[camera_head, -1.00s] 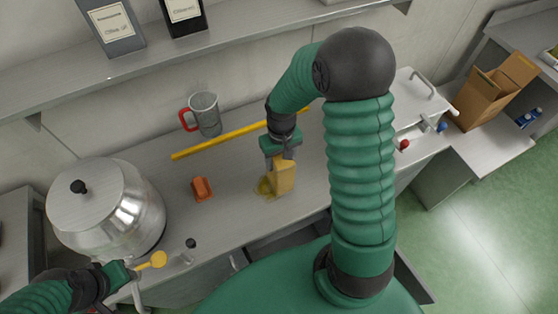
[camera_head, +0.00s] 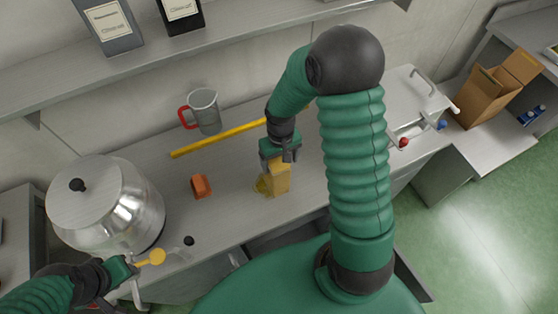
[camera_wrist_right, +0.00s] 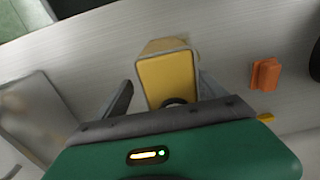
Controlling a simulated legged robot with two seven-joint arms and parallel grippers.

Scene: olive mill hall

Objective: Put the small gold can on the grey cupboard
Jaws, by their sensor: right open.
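The small gold can (camera_head: 277,181), a yellow boxy tin, stands on the steel counter in the head view. My right gripper (camera_head: 279,159) is right above it, pointing down. In the right wrist view the can (camera_wrist_right: 167,80) sits between the two spread fingers of my right gripper (camera_wrist_right: 166,78), with a gap visible on the left side. My left gripper (camera_head: 128,269) is at the lower left by a yellow disc-ended piece (camera_head: 152,258); its fingers are too small to read. A low grey unit (camera_head: 440,187) stands at the right; I cannot tell whether it is the grey cupboard.
An orange block (camera_head: 201,186) lies left of the can. Behind are a yellow rod (camera_head: 215,138) and a red-handled jug (camera_head: 205,111). A big steel pot (camera_head: 110,210) fills the counter's left. A cardboard box (camera_head: 488,97) stands on the right unit.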

